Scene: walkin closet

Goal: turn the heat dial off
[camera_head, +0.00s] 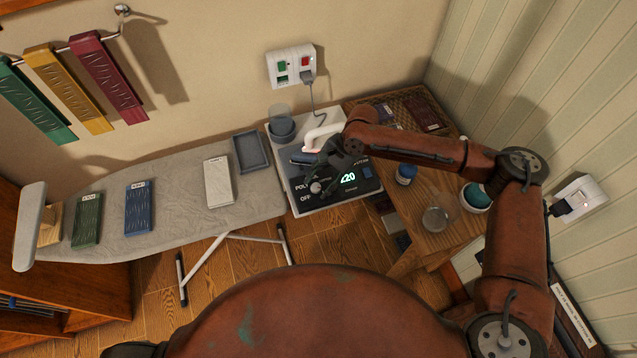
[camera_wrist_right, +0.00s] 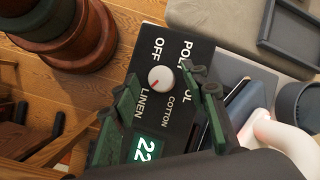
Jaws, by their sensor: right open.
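The heat dial (camera_head: 316,187) is a small pale knob on the black control panel (camera_head: 345,190) of the ironing station. In the right wrist view the dial (camera_wrist_right: 159,78) is white with a red mark, among the labels OFF, POLY, COTTON and LINEN. The mark appears to be on the LINEN side. A green display (camera_head: 347,178) beside it is lit and seems to read 220. My right gripper (camera_wrist_right: 160,88) is open, its dark green fingers on either side of the dial in that view. I cannot tell whether they touch it. My left gripper is not in view.
The iron's white handle (camera_head: 322,135) stands behind the panel, close to my right arm. An ironing board (camera_head: 170,215) lies to the left. A wooden side table (camera_head: 440,240) with a bottle (camera_head: 406,174) and a glass (camera_head: 435,219) is on the right.

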